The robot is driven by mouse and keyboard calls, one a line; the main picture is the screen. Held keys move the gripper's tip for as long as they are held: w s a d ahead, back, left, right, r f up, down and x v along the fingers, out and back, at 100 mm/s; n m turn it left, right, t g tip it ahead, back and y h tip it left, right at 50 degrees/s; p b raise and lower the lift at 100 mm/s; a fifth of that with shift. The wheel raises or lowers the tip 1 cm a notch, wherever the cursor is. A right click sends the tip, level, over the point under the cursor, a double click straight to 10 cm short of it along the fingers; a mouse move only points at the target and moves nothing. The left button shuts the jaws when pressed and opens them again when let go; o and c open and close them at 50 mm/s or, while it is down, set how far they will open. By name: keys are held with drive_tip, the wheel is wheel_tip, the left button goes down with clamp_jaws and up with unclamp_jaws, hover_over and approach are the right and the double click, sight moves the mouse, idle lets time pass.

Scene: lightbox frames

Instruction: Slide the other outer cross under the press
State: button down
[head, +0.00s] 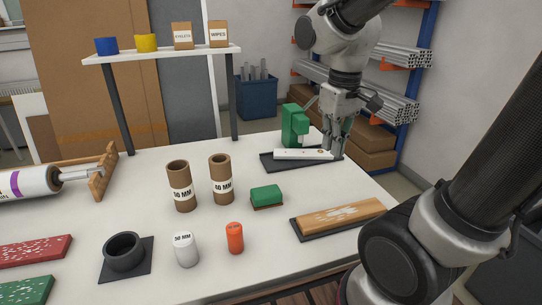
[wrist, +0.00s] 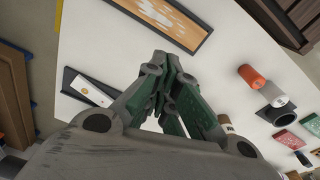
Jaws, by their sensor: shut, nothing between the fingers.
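A green press (head: 293,126) stands on a black base (head: 272,163) at the back right of the table. A long white bar (head: 290,154) lies on that base in front of the press. It carries small dark marks, too small to make out as crosses. The bar also shows in the wrist view (wrist: 92,92) on the left, with a yellowish spot. My gripper (head: 338,154) is shut and empty, low at the right end of the bar; I cannot tell whether it touches. In the wrist view its fingertips (wrist: 165,62) meet. More green shows behind my gripper.
A wooden board on a dark tray (head: 340,216) lies at the front right. A green block (head: 266,196), two brown tubes (head: 181,190), a red cylinder (head: 235,238) and a white cylinder (head: 185,250) stand mid-table. A shelf (head: 165,53) stands behind.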

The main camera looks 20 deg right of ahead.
sight(283, 152)
drive_tip(key=w+a+f+n+h, duration=0.1)
drive_tip(key=w+a+f+n, duration=0.2)
drive_tip(key=w+a+n, duration=0.35)
drive_tip(key=w+a+f+n+h, duration=0.1)
drive_tip(key=w+a+f+n, duration=0.2)
drive_tip(key=w+n, duration=0.6)
drive_tip(key=w+a+f+n, duration=0.2)
drive_tip(key=w+a+n, duration=0.2)
drive_tip(key=w, duration=0.6)
drive_tip(key=x, duration=1)
drive_tip(key=shift+d+r, duration=0.1)
drive_tip(key=shift+d, duration=0.05)
drive_tip(key=d, duration=0.1)
drive_tip(key=w+d, duration=0.1)
drive_tip(key=d, duration=0.1)
drive_tip(key=shift+w, duration=0.15)
drive_tip(key=shift+w+d, duration=0.15)
drive_tip(key=shift+d, duration=0.2)
drive_tip(key=w+d, duration=0.1)
drive_tip(key=d, duration=0.3)
drive_tip(key=w+d, duration=0.1)
drive_tip(key=d, duration=0.1)
drive_tip(key=shift+w+d, duration=0.35)
